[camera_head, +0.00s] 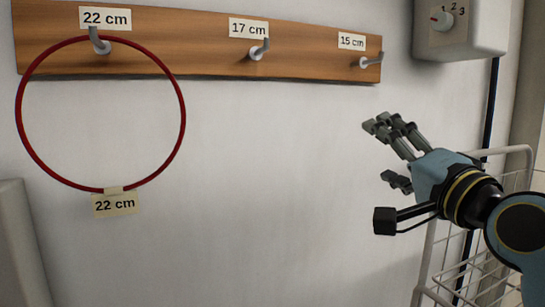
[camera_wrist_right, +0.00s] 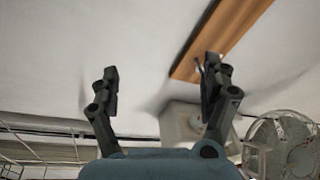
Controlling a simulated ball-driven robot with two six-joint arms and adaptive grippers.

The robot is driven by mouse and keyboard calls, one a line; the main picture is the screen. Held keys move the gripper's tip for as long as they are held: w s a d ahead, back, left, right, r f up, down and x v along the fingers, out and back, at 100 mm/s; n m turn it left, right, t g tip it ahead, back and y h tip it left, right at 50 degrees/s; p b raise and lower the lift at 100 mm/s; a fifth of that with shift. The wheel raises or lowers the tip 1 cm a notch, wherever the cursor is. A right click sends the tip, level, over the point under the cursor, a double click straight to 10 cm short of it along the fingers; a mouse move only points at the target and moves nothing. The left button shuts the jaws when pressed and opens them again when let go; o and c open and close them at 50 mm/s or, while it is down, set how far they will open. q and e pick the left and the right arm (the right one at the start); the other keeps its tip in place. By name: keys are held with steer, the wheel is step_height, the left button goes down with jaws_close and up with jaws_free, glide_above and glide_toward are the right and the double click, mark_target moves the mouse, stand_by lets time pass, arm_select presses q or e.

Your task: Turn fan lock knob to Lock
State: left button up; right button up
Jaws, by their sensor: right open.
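A light box (camera_head: 462,35) on the wall at the upper right carries a knob (camera_head: 441,20) with a red mark, and the numbers 1, 2 and 3 beside it. I read no "Lock" label in these views. A fan (camera_wrist_right: 283,147) with a wire guard shows at the lower right of the right wrist view; I cannot make out a lock knob on it. My right gripper (camera_head: 381,150) is open and empty in front of the wall, below and left of the box. It also shows in the right wrist view (camera_wrist_right: 161,72), jaws apart. My left gripper is out of view.
A wooden rail (camera_head: 190,42) with hooks labelled 22 cm, 17 cm and 15 cm runs along the wall. A red hoop (camera_head: 183,122) hangs from the left hook. A white wire rack (camera_head: 424,270) stands behind my right arm. The wall between hoop and gripper is bare.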

steer(key=s+f+n+g+h, duration=0.1)
steer(key=s+f+n+g, duration=0.5)
steer(key=f, duration=0.8)
steer(key=s+d+f+n+g+h, duration=0.25)
steer(key=s+f, duration=0.25)
steer(key=s, duration=0.3)
steer(key=s+d+f+n+g+h, duration=0.1)
steer(key=s+d+f+g, duration=0.35)
steer(key=s, duration=0.45)
steer(key=s+d+f+n+g+h, duration=0.25)
steer(key=s+f, duration=0.25)
steer(key=s, duration=0.3)
steer(key=s+d+f+m+g+b, duration=0.1)
steer(key=s+f+b, duration=0.1)
steer(key=f, duration=1.4)
steer(key=s+d+f+g+b, duration=0.1)
steer(key=f+b, duration=0.1)
steer(key=f, duration=1.4)
steer(key=s+d+f+g+y+b, duration=0.1)
steer(key=s+f+b, duration=0.2)
steer(key=s+f, duration=1.5)
steer(key=shift+d, duration=0.15)
steer(key=shift+f, duration=0.1)
steer(key=shift+c, duration=0.4)
